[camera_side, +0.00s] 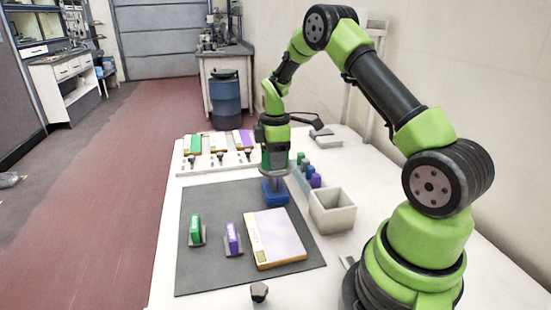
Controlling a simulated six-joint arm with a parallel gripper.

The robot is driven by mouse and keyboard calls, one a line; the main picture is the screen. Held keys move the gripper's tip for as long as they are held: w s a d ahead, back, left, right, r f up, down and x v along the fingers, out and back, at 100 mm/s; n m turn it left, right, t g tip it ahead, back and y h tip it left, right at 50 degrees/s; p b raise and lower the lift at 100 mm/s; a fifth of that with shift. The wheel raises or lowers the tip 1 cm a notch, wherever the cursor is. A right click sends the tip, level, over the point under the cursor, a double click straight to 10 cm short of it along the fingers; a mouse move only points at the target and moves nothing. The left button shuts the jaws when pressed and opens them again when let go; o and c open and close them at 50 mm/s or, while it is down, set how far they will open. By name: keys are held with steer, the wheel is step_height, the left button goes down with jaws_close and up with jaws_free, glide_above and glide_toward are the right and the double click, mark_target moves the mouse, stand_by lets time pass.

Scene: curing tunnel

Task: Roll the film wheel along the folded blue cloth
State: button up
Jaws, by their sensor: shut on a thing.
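My gripper (275,180) points straight down over the back right part of the dark grey mat (205,270). It is shut on a small blue object (274,195), whose lower part shows below the fingers, at or just above the mat. Its upper part is hidden by the fingers. I cannot tell whether this is the film wheel. I cannot make out a folded blue cloth. A flat board with a pale lavender top and tan edge (277,238) lies on the mat in front of my gripper.
A green piece (195,230) and a purple piece (233,238) stand in grey holders on the mat's left. An open whitish box (333,210) and small coloured bottles (309,173) stand right. Several coloured boards (218,143) lie behind. A dark knob (259,292) sits in front.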

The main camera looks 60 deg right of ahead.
steer(key=shift+w+d, duration=0.6)
steer(key=shift+d, duration=0.1)
steer(key=shift+w+d, duration=0.6)
steer(key=shift+w, duration=0.1)
steer(key=shift+r, duration=0.1)
steer(key=shift+r, duration=0.95)
steer(key=shift+s+a, duration=2.25)
steer(key=shift+a, duration=0.05)
steer(key=shift+f, duration=1.1)
